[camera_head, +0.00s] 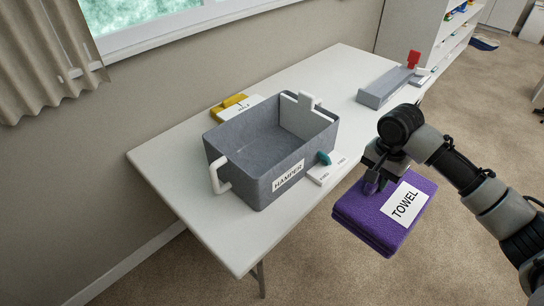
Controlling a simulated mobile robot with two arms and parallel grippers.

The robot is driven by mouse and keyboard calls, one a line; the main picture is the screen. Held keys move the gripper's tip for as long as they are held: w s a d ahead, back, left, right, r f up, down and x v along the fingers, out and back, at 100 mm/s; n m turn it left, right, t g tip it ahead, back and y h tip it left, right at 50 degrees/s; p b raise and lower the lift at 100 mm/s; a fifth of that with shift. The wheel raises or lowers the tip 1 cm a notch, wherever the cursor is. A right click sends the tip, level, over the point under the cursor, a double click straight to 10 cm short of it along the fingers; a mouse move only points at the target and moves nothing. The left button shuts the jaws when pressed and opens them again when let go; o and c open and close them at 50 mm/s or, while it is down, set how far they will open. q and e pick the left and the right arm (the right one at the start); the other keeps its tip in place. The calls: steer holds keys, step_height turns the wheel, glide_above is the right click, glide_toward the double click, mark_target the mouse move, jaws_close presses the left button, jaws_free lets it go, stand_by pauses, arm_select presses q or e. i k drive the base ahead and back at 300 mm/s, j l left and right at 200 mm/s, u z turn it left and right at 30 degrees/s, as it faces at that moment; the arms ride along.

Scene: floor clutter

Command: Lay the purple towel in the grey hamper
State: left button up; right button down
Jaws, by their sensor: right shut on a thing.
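The purple towel (364,217) is folded into a flat block with a white label reading TOWEL. My right gripper (371,186) is shut on the towel at its upper left part and holds it in the air, off the front edge of the table. The grey hamper (243,177) stands on the white table to the left of the towel. It is open at the top and looks empty inside, with white handles and a HAMPER label on its front. The towel is apart from the hamper. My left gripper is not in view.
The white table (181,169) has free room at its left end. A yellow item with a white label (235,106) lies behind the hamper. A small white thing with a teal part (325,166) sits at its right front. A grey tray (387,88) stands at the back right.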

mark_target(263, 168)
steer(key=i+j, duration=0.55)
steer(key=j, duration=0.15)
steer(key=i+j, duration=0.55)
steer(key=j, duration=0.15)
